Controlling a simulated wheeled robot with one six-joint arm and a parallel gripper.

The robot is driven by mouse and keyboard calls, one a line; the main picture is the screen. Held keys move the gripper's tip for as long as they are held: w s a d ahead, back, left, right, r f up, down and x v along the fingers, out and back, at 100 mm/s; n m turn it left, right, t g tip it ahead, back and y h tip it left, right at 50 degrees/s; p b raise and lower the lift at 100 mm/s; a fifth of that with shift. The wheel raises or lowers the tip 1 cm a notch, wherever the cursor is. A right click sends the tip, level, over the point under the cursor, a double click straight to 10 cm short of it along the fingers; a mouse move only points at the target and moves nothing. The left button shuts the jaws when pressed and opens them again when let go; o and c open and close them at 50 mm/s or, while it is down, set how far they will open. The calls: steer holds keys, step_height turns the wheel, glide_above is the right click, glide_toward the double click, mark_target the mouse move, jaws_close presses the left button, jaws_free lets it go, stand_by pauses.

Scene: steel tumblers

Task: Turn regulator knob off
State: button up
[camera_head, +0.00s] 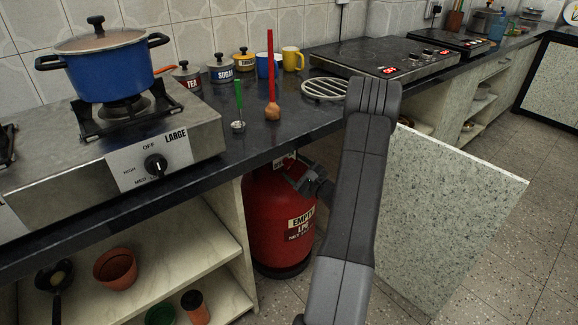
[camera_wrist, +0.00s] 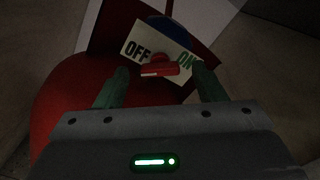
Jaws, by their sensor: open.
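The regulator knob (camera_wrist: 160,68) is a small red handle in front of a white label plate (camera_wrist: 137,45) marked OFF on the left and ON on the right. The handle lies roughly crosswise in the wrist view; which word it points to is unclear. My gripper (camera_wrist: 160,75) is open, with one green finger on each side of the knob and visible gaps between. The red gas cylinder (camera_head: 270,222) stands under the counter, labelled EMPTY LPG.
An open speckled cabinet door (camera_head: 450,215) stands right of my arm. The counter edge is just above the cylinder. A shelf (camera_head: 190,240) with pots is to its left. A stove (camera_head: 110,140) with a blue pot (camera_head: 105,72) stands on the counter.

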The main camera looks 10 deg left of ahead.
mark_target(291, 164)
steer(key=shift+x, duration=1.8)
steer(key=c, duration=1)
steer(key=shift+m, duration=0.3)
steer(key=m, duration=0.3)
steer(key=shift+w+d+m+p, duration=0.1)
steer(key=shift+m+p, duration=0.2)
steer(key=shift+m, duration=1.6)
